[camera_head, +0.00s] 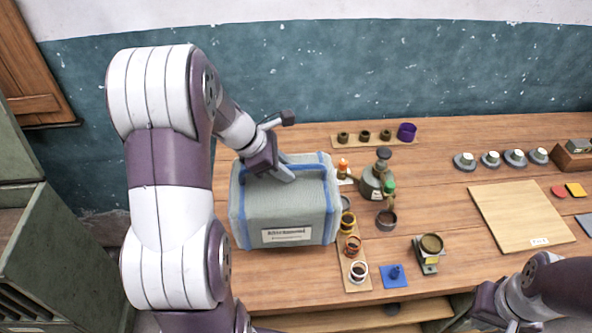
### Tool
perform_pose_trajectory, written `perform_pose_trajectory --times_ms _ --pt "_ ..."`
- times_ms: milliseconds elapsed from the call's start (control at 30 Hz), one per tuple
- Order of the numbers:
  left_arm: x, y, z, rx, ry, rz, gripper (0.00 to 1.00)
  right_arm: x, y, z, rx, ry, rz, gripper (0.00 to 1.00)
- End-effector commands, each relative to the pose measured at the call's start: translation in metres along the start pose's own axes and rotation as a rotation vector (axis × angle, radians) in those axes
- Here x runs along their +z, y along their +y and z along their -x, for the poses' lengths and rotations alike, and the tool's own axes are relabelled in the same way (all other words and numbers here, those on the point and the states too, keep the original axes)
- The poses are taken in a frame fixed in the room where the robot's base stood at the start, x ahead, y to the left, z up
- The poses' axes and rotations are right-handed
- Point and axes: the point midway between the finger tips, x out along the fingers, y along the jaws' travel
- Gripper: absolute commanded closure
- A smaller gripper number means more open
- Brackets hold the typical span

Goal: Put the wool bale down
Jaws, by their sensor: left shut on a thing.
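The wool bale (287,208) is a grey-blue block with blue straps and a white label on its front. It is at the left part of the wooden table.
Right of the bale are a strip of small rings (354,270), a green-grey flask (373,183), a dark ring (386,220), a blue square (393,276) and a small scale-like device (428,252). A wooden board (520,217) lies further right. A cabinet (50,255) stands at left.

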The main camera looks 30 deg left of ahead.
Motion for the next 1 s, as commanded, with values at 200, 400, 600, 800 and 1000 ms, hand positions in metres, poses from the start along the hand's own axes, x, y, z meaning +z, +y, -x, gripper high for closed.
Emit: perform_pose_trajectory --times_ms 200,400,600,800,1000 --pt "-0.019 0.042 -0.021 0.003 0.0 0.0 1.0 -0.002 0.0 0.019 0.0 0.0 0.0 1.0" --pt "-0.033 0.068 -0.037 0.005 0.0 -0.002 1.0 -0.004 0.0 0.028 0.0 0.0 0.0 1.0" --pt "-0.043 0.072 -0.052 0.002 -0.001 0.0 1.0 -0.004 0.0 0.034 0.0 0.0 0.0 1.0" --pt "-0.057 0.068 -0.074 0.004 0.0 -0.002 1.0 -0.005 0.0 0.042 0.0 0.0 0.0 1.0" --pt "-0.059 0.068 -0.077 0.005 0.0 -0.003 1.0 -0.005 0.0 0.04 0.0 0.0 0.0 1.0"
